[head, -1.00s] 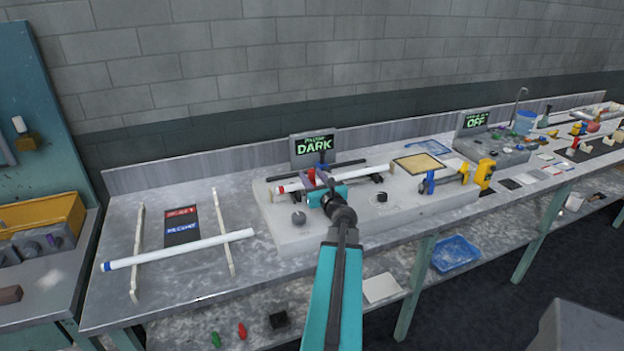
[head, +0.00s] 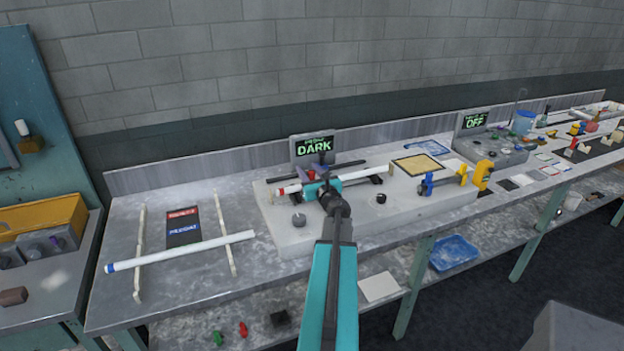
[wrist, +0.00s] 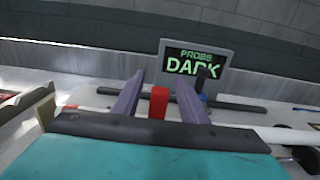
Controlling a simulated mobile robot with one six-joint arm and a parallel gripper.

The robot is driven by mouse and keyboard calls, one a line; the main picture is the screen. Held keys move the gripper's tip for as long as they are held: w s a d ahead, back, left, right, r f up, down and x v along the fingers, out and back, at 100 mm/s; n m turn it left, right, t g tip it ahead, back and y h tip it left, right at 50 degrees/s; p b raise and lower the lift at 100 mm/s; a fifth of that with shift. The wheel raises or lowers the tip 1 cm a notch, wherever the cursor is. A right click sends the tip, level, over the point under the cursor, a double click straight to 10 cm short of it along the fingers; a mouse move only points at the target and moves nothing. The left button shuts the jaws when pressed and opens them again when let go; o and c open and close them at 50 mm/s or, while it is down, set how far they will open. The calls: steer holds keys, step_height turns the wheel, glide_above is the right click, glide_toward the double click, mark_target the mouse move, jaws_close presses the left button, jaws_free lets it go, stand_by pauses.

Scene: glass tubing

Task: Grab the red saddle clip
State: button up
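The red saddle clip (wrist: 159,102) shows as a small upright red block in the wrist view, between my two purple fingers. It also shows in the head view (head: 311,175), partly hidden by my gripper at the white tube on the pale bench fixture. My gripper (wrist: 158,98) is open, with one finger to each side of the clip and visible gaps between. In the head view my gripper (head: 318,172) is over the fixture, in front of the display. The clip's lower part is hidden by my gripper's body in the wrist view.
The DARK display (head: 314,145) stands just behind the clip. A white tube (head: 365,173) and dark rails lie along the fixture (head: 300,235). Another white tube (head: 180,250) rests across two strips at left. A yellow clamp (head: 482,176) stands to the right.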

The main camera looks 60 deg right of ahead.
steer(key=shift+w+d, duration=0.3)
steer(key=shift+w, duration=0.1)
stand_by(0.3)
jaws_close()
